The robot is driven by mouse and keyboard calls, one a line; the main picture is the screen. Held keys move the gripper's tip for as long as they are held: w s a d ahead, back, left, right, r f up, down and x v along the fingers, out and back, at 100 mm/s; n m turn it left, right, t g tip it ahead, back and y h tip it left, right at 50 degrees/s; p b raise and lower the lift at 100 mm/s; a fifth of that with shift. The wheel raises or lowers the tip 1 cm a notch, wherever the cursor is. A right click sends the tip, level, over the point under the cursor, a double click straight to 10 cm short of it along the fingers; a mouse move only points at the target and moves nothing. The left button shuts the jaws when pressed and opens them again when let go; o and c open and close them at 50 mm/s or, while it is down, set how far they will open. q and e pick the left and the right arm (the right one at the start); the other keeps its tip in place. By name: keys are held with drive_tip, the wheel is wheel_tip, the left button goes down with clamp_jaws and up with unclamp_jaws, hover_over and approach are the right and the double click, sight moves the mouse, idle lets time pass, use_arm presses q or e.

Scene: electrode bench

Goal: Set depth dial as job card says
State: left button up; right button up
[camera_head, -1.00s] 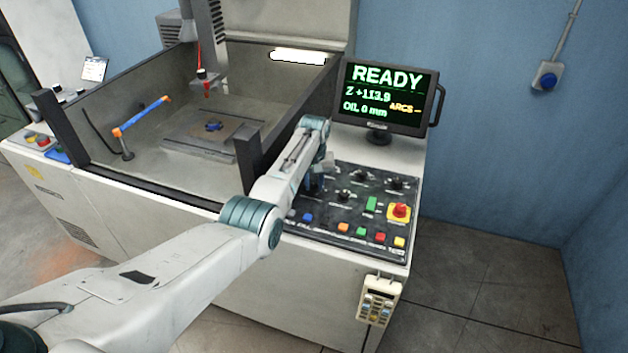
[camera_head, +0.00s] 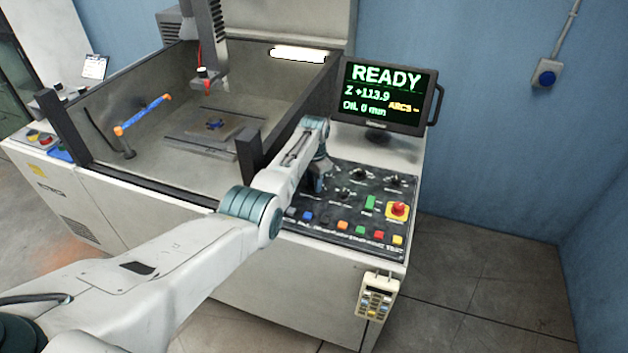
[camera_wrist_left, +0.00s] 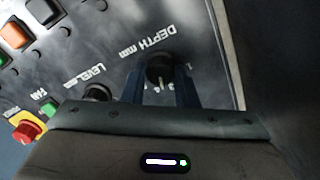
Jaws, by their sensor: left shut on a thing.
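The depth dial (camera_wrist_left: 160,66) is a dark round knob beside the printed words "DEPTH mm" in the left wrist view. My left gripper (camera_wrist_left: 160,88) has its two dark blue fingers on either side of it and is shut on it. In the head view my left gripper (camera_head: 314,183) reaches down to the left part of the black control panel (camera_head: 327,231) and hides the dial. The dial's exact setting cannot be read. A clipboard with a white sheet (camera_head: 95,66) hangs at the back left; its writing is too small to read. My right gripper is not in view.
The monitor (camera_head: 384,92) reads READY, Z +113.9 and oil 0 mm. Other knobs (camera_head: 343,196), coloured buttons and a red emergency stop (camera_head: 398,209) sit close to the gripper. The machine tank (camera_head: 205,175) lies to the left. A pendant (camera_head: 377,297) hangs on the front.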

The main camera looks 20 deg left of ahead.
use_arm(q)
drive_tip(key=shift+m, duration=1.1)
drive_tip(key=shift+r, duration=0.1)
drive_tip(key=o, duration=1)
wheel_tip(320, 180, up, 11)
drive_tip(key=shift+f+b, duration=0.1)
drive_tip(key=shift+b, duration=1.15)
drive_tip(key=shift+f, duration=0.15)
